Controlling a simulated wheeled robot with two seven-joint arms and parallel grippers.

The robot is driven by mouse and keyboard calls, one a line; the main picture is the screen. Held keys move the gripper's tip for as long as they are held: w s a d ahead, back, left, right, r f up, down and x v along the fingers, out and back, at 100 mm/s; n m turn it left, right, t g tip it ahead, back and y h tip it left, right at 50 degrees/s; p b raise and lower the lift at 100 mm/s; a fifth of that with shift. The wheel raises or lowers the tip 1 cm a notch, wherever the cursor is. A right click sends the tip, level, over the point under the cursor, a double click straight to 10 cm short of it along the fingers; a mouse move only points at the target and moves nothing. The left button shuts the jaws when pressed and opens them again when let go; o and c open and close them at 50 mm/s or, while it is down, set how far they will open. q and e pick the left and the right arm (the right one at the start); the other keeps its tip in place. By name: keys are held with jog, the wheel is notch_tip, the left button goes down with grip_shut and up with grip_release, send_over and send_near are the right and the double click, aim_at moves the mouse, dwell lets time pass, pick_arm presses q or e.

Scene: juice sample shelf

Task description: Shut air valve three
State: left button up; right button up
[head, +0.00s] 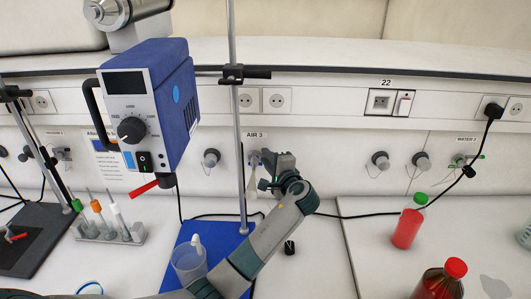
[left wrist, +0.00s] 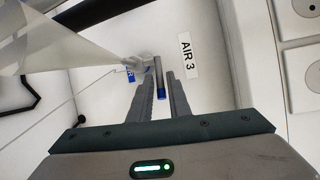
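The air valve under the AIR 3 label (head: 255,135) is on the back wall panel in the head view, partly hidden by my gripper. In the left wrist view, the AIR 3 label (left wrist: 187,55) is beside the valve body (left wrist: 136,66). The valve's thin handle (left wrist: 159,78), grey with a blue end, lies between my fingers. My left gripper (head: 268,160) is at the valve in the head view. In the left wrist view its fingers (left wrist: 161,88) are a little apart on both sides of the handle, with narrow gaps. My right gripper is out of view.
A metal stand rod (head: 238,130) rises just left of the valve from a blue base (head: 218,238). A blue device (head: 150,105) hangs further left. A beaker (head: 188,262) is on the bench below. Red bottles (head: 407,228) stand at the right.

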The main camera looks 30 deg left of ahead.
pick_arm(q)
jog(key=shift+w+a+f, duration=0.1)
jog(key=shift+w+a, duration=0.35)
jog(key=shift+a, duration=0.1)
grip_shut()
jog(key=shift+f, duration=0.15)
dwell(1.1)
